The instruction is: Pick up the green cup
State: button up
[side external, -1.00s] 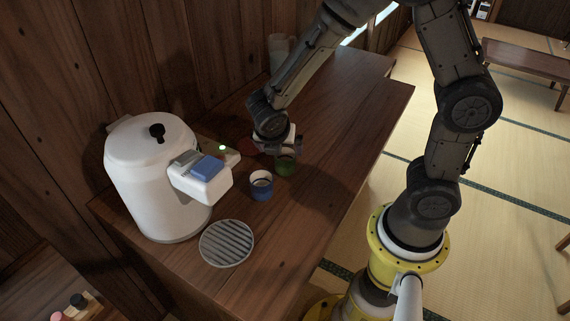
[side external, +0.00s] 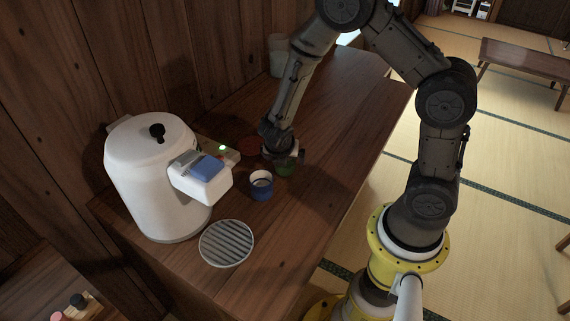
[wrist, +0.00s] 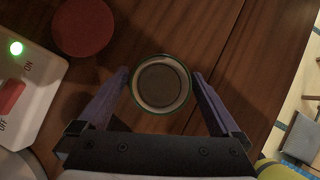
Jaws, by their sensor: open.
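The green cup (side external: 285,170) stands on the wooden table, partly hidden by my gripper in the side view. In the wrist view the green cup (wrist: 161,84) is seen from above, with a green rim and a pale inner wall. My gripper (side external: 284,158) is low over the cup. In the wrist view my gripper (wrist: 160,78) is open, with one finger on either side of the cup. The left finger is close to the rim and a small gap shows at the right one. I cannot tell whether either touches it.
A blue cup (side external: 261,185) stands close by. A white dispenser (side external: 157,185) with a switch box stands at the left, a round grey grille (side external: 226,243) in front. A red disc (wrist: 83,26) lies near the cup. The table's right side (side external: 345,130) is clear.

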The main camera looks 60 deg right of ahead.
jog(key=shift+c, duration=0.3)
jog(key=c, duration=1.4)
jog(key=shift+o, duration=0.2)
jog(key=shift+r, duration=0.1)
